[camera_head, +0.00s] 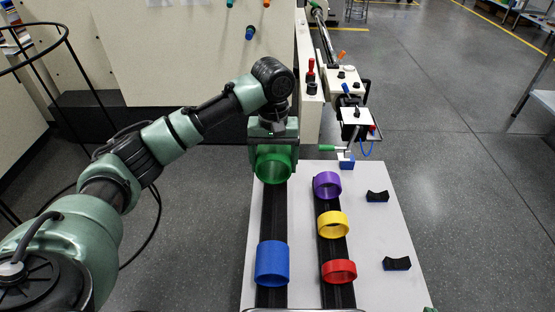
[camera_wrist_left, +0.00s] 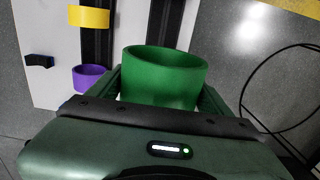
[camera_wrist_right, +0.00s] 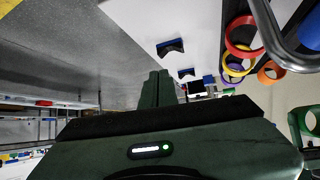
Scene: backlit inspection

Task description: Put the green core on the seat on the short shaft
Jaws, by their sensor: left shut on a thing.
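My left gripper (camera_head: 273,150) is shut on the green core (camera_head: 274,168), a wide open ring, near the far end of the left black rail (camera_head: 273,215). In the left wrist view the green core (camera_wrist_left: 165,88) sits between the two fingers (camera_wrist_left: 162,98). My right gripper (camera_wrist_right: 157,90) has its fingers together, with nothing between them; I cannot make it out in the head view. Two black saddle-shaped rests (camera_head: 377,196) (camera_head: 397,263) stand on the right of the white table. I cannot tell which part is the short shaft.
Purple (camera_head: 327,185), yellow (camera_head: 333,224) and red (camera_head: 339,271) rings lie along the right rail; a blue ring (camera_head: 271,263) lies on the left rail. An orange ring (camera_wrist_right: 270,73) shows in the right wrist view. A machine (camera_head: 346,95) stands beyond the white table (camera_head: 375,230).

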